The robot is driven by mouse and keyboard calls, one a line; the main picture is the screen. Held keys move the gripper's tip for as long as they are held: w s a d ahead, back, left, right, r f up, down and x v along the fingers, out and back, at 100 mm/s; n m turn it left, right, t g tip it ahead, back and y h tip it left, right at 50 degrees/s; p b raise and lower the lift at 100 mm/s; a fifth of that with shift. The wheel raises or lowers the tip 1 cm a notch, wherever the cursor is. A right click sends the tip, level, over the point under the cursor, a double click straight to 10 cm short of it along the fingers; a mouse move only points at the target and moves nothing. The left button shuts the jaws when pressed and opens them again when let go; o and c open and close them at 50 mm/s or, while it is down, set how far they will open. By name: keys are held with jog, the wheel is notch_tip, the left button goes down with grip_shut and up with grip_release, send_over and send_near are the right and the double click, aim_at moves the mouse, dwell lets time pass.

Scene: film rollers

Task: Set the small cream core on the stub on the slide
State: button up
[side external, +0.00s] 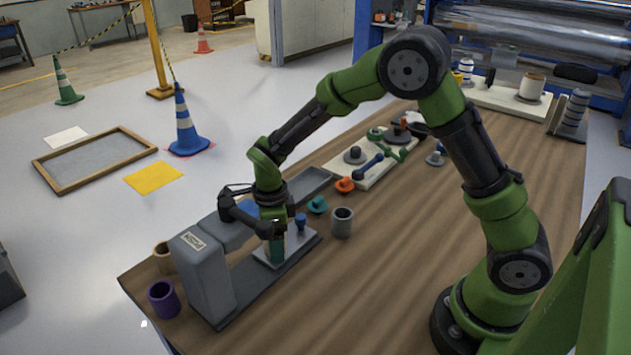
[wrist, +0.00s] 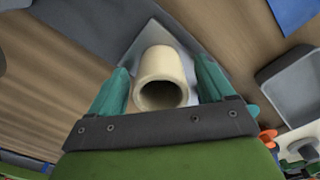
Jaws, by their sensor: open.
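The small cream core (wrist: 160,65) stands between my gripper's fingers in the wrist view, its round opening facing the camera. My gripper (wrist: 162,76) is open, with one teal finger on each side of the core; small gaps seem to show beside it. The core sits over a pale grey plate of the slide (wrist: 150,32). In the side view my gripper (side external: 276,245) is low over the slide plate (side external: 302,243), and its fingers mostly hide the core. The stub is hidden, so I cannot tell how fully the core is seated on it.
A grey press-like machine (side external: 205,275) stands left of my gripper. A blue knobbed piece (side external: 301,222), a grey cup (side external: 342,222) and a teal piece (side external: 317,205) are close on the right. A tan core (side external: 163,258) and purple core (side external: 163,298) stand at the left edge. The front tabletop is clear.

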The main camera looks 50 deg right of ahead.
notch_tip(320, 180, up, 17)
dwell(0.4)
dwell(0.4)
